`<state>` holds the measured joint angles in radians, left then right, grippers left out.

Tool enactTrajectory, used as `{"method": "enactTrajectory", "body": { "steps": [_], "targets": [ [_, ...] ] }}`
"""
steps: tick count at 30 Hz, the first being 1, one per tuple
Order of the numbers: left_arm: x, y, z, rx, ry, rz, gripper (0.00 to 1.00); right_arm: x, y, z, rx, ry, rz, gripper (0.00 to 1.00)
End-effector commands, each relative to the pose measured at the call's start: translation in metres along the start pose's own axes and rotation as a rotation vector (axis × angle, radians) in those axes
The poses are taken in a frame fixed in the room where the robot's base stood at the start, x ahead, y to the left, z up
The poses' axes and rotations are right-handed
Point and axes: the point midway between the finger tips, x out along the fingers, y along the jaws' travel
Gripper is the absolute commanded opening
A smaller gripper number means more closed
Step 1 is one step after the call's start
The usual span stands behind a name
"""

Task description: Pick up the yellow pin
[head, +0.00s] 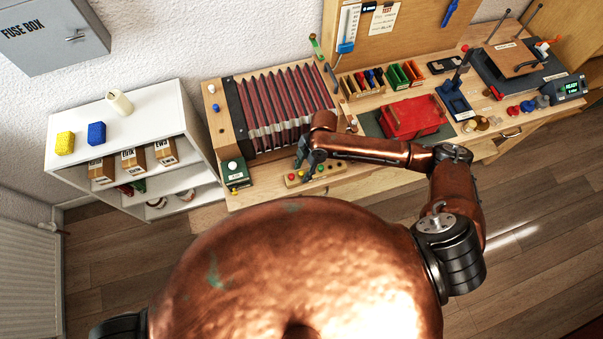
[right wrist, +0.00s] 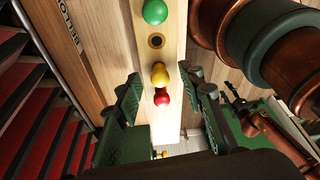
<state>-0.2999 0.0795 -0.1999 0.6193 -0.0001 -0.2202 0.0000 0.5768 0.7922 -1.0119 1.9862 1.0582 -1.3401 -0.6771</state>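The yellow pin (right wrist: 160,75) stands in a light wooden strip (right wrist: 170,124) in the right wrist view, with its round head towards the camera. A red pin (right wrist: 162,97) is close beside it. A green pin (right wrist: 154,12) stands beyond an empty hole (right wrist: 155,41) in the same strip. My right gripper (right wrist: 160,76) is open, with one finger on each side of the yellow and red pins; I see gaps on both sides. In the head view my right gripper (head: 305,155) is over the strip (head: 328,174) and partly hides the pins. My left gripper is out of view.
Red-and-black bellows (head: 283,105) lie behind the strip. A dark green box (head: 235,172) stands to its left, and a red tray (head: 412,117) to its right. A white shelf (head: 130,125) stands left of the bench. The floor in front is clear.

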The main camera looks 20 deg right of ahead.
Motion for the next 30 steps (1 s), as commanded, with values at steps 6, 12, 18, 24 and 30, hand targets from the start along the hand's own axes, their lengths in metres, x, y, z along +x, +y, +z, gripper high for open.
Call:
{"method": "enactTrajectory", "body": {
  "steps": [6, 12, 18, 24, 30],
  "targets": [
    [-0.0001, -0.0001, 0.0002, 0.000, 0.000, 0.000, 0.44, 0.0026, 0.0000, 0.0004, 0.000, -0.001, 0.000, 0.36],
    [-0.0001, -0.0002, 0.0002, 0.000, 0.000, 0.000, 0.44, 0.0024, 0.0000, 0.0003, 0.000, -0.001, 0.000, 0.25],
    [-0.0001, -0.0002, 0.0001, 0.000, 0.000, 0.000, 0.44, 0.0023, 0.0000, 0.0003, 0.000, -0.001, 0.000, 0.11],
    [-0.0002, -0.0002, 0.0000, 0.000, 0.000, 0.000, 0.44, 0.0022, 0.0000, 0.0003, 0.000, -0.001, 0.000, 0.02],
    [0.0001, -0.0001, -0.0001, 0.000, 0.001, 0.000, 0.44, 0.0012, 0.0002, 0.0001, 0.000, -0.001, 0.001, 0.02]
  ]
}}
